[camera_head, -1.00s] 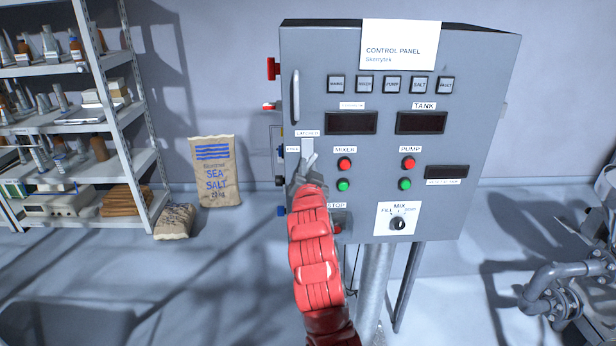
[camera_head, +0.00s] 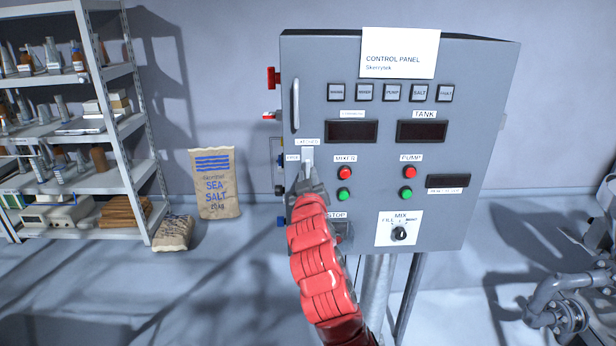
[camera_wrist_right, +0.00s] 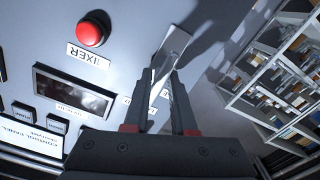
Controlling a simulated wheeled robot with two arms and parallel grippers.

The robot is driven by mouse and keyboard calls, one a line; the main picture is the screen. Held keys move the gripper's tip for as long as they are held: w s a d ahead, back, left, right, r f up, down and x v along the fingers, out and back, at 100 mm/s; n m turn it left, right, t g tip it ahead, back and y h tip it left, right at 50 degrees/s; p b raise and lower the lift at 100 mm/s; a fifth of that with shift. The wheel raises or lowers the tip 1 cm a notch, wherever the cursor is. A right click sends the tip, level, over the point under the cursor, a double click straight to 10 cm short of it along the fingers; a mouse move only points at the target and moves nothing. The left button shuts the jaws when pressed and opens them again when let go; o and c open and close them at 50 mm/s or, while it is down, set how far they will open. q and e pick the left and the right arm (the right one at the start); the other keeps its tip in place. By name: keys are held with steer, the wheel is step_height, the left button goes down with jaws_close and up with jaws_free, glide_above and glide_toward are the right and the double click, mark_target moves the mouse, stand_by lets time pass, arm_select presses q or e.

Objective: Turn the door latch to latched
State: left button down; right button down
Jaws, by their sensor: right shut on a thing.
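The door latch (camera_head: 307,158) is a pale metal plate near the left edge of the control panel door (camera_head: 460,150). It stands about upright, below the LATCHED label (camera_head: 307,142) and right of the FREE label (camera_head: 292,157). My right gripper (camera_head: 308,180) reaches up from below and is shut on the latch. In the right wrist view the latch (camera_wrist_right: 174,45) shows beyond the two fingers of the gripper (camera_wrist_right: 163,78). The fingers and wrist hide the latch's lower part in the head view. My left gripper is not in view.
The MIXER red button (camera_head: 345,173) and green button (camera_head: 344,194) are just right of the gripper. The door handle (camera_head: 296,104) is above the latch. A salt sack (camera_head: 215,185) and shelves (camera_head: 100,180) stand to the left. Pipes (camera_head: 565,300) are at lower right.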

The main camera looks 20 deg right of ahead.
steer(key=shift+n, duration=0.5)
steer(key=shift+r, duration=0.1)
steer(key=c, duration=0.8)
jaws_free()
steer(key=shift+c, duration=0.2)
steer(key=shift+s, duration=0.1)
